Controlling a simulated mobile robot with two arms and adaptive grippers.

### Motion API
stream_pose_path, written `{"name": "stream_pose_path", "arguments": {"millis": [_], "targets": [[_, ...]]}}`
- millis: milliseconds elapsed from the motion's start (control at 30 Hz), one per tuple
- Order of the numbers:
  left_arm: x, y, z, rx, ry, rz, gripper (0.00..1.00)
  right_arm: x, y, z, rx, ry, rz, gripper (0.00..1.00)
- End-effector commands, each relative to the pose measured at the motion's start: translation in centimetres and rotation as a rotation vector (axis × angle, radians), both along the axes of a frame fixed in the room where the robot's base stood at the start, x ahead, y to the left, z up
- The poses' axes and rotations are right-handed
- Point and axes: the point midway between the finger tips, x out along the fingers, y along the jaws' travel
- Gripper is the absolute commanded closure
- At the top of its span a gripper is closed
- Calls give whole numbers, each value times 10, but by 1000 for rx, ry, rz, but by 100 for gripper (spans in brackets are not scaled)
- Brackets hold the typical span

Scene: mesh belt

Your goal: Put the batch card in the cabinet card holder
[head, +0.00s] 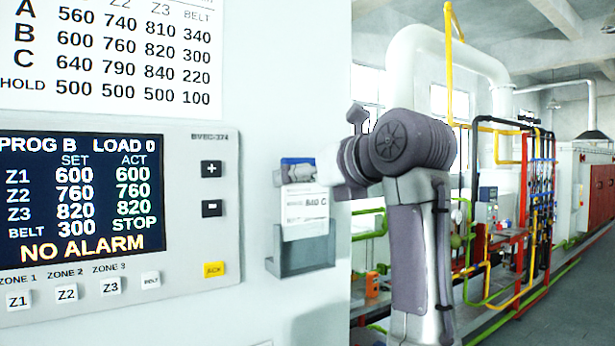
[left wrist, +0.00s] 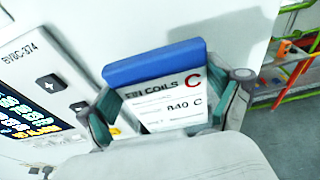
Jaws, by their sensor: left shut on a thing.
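The batch card (head: 305,212) is white with print and a blue strip along its top. My left gripper (head: 300,172) is shut on its upper part, and the card hangs roughly upright. In the left wrist view the card (left wrist: 172,103), reading "COILS" with a red C, shows between the fingers of the gripper (left wrist: 168,108). The grey card holder (head: 306,259) is an open-topped pocket on the cabinet face. The card's lower edge is at the pocket's opening in the picture; I cannot tell whether it is inside. My right gripper is not in view.
The control panel (head: 190,150) with screen and buttons is left of the holder on the white cabinet (head: 262,60). A printed settings sheet (head: 110,50) is above it. Coloured pipes (head: 545,190) and a grey floor (head: 560,300) lie beyond, to the right.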

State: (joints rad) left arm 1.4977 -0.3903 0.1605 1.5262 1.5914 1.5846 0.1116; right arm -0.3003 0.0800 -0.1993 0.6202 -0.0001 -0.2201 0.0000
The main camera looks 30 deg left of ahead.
Motion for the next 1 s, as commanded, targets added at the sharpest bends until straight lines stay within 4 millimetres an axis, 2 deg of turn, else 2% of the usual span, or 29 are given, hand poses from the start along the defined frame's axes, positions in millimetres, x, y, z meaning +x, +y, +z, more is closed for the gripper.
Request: {"name": "stream_pose_path", "arguments": {"millis": [1000], "targets": [[0, 0, -26, 1, 0, 1, 44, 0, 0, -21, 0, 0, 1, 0]]}}
